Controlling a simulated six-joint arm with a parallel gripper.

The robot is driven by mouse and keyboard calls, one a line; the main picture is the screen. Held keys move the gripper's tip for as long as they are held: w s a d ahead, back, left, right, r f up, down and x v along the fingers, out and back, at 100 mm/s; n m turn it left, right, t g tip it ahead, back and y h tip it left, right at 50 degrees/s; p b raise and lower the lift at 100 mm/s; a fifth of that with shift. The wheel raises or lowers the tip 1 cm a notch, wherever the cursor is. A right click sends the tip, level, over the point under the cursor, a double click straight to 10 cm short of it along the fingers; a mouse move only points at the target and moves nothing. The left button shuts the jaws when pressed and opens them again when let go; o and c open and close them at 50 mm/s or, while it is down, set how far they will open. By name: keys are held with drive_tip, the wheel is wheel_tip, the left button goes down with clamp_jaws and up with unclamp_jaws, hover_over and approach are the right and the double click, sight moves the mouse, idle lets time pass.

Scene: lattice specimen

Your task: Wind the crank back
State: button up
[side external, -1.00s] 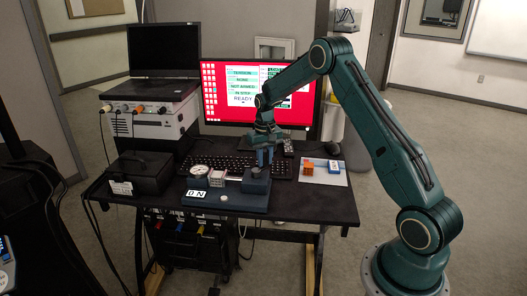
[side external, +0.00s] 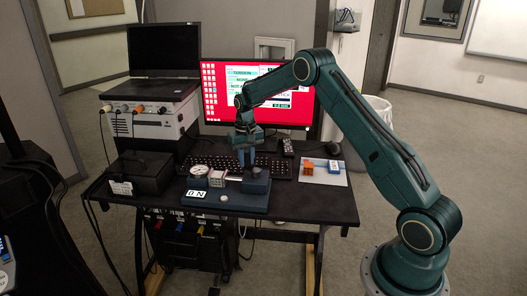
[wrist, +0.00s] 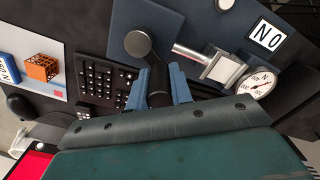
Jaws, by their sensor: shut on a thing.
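The crank (wrist: 138,43) is dark, with a round hub and an arm running down the wrist view to its handle between my fingers. My gripper (wrist: 161,82) is shut on that handle. In the side view my gripper (side external: 246,163) points down behind the crank's dark block (side external: 257,183), at the right end of the rig's blue-grey base (side external: 232,204). The small pale lattice specimen (side external: 217,179) sits left of the block, joined by a metal rod (wrist: 190,54). A white dial gauge (side external: 199,170) is at the left end. The fingers hide part of the handle.
A keyboard (side external: 280,163) lies close behind the rig. An orange cube (side external: 308,168) and a blue-and-white box (side external: 333,166) sit on a pale mat to the right. A black case (side external: 141,172) stands left. A red-background monitor (side external: 220,110) stands behind, partly covered by my arm.

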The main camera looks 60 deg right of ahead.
drive_tip(key=o, duration=0.8)
drive_tip(key=shift+c, duration=0.2)
drive_tip(key=shift+r, duration=0.1)
drive_tip(key=shift+r, duration=2.65)
